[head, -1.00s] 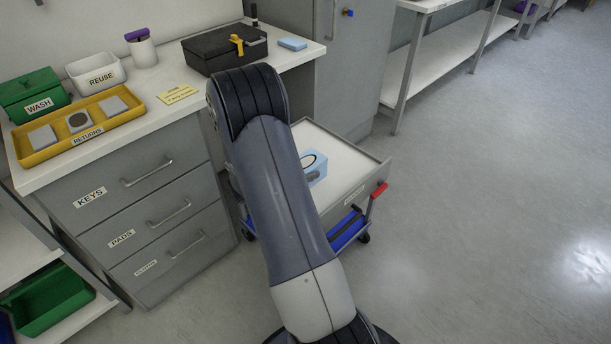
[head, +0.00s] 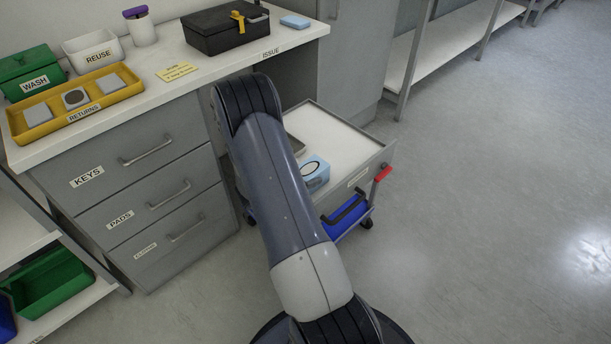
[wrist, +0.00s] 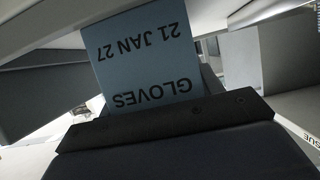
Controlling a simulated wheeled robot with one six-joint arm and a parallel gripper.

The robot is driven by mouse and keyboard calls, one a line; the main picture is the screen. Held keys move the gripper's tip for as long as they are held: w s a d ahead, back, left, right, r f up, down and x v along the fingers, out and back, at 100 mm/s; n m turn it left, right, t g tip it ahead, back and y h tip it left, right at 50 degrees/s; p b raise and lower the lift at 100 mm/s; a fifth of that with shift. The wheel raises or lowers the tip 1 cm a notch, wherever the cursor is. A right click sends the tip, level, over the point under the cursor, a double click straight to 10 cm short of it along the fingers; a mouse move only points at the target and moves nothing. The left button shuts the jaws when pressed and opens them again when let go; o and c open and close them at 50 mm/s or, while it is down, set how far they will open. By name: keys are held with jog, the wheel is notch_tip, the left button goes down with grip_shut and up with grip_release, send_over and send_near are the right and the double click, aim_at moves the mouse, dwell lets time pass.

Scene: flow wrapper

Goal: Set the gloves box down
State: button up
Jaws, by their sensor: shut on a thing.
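The gloves box (head: 315,174) is light blue with a dark-rimmed oval on it. In the head view my arm hides the gripper. I cannot tell whether the box's underside touches the drawer floor.
The worktop (head: 215,72) behind carries a black case (head: 222,32), a yellow returns tray (head: 50,129) and bins. White drawer floor is clear right of the box. Open floor lies at right.

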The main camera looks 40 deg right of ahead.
jog(key=shift+f, duration=0.1)
jog(key=o, duration=0.5)
jog(key=shift+f, duration=0.1)
jog(key=o, duration=0.5)
jog(key=shift+r, duration=0.35)
jog(key=p+v, duration=0.2)
jog(key=v, duration=1)
jog(key=shift+f, duration=0.1)
